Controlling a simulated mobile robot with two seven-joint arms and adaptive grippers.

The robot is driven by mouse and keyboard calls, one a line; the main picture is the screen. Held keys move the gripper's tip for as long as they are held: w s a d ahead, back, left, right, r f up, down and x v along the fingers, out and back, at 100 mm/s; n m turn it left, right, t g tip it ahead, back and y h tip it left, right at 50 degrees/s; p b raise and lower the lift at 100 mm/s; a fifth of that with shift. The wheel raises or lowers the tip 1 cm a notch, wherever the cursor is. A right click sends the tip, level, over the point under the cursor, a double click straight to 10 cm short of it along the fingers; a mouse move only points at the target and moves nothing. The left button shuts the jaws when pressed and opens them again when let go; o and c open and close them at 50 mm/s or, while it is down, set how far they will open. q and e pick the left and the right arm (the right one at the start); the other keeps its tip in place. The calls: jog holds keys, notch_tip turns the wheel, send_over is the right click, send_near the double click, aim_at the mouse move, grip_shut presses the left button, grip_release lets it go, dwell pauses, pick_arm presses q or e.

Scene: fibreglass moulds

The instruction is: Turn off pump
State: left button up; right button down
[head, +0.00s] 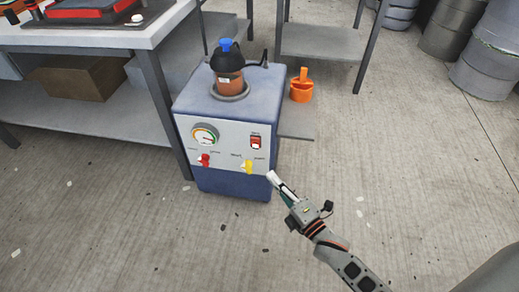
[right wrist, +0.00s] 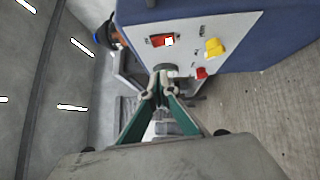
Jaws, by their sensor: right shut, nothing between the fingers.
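The pump (head: 225,100) is a blue box with a pale front panel, standing on the floor in the head view. Its panel carries a red rocker switch (head: 256,142) at the upper right, a round gauge (head: 205,134), a red valve handle (head: 204,160) and a yellow valve handle (head: 248,167). My right gripper (head: 273,178) is shut and empty, low and right of the panel. In the right wrist view its fingertips (right wrist: 158,88) meet, with the switch (right wrist: 162,40) and yellow handle (right wrist: 214,47) beyond them. My left gripper is not in view.
A brown pot with a blue cap (head: 227,75) and a black hose sits on the pump. A worktable (head: 130,38) stands at left, drums (head: 490,55) at upper right. The floor in front is clear.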

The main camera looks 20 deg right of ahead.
jog(key=b, duration=0.1)
send_near(255, 140)
jog(key=w+a+f, duration=0.1)
jog(key=w+a, duration=0.1)
jog(key=a, duration=0.2)
jog(key=w, duration=0.1)
jog(key=w+d, duration=0.1)
jog(key=w+d+b, duration=0.1)
jog(key=w, duration=0.1)
jog(key=shift+w+d+r, duration=0.1)
jog(key=shift+d+r, duration=0.05)
jog(key=shift+r, duration=0.2)
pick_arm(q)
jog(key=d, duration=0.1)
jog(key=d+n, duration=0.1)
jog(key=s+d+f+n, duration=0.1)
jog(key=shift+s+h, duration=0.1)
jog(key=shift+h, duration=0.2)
pick_arm(e)
jog(key=shift+w+d+r, duration=0.15)
jog(key=shift+w+r, duration=0.2)
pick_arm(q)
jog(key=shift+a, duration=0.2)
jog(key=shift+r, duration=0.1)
pick_arm(e)
jog(key=shift+s, duration=0.1)
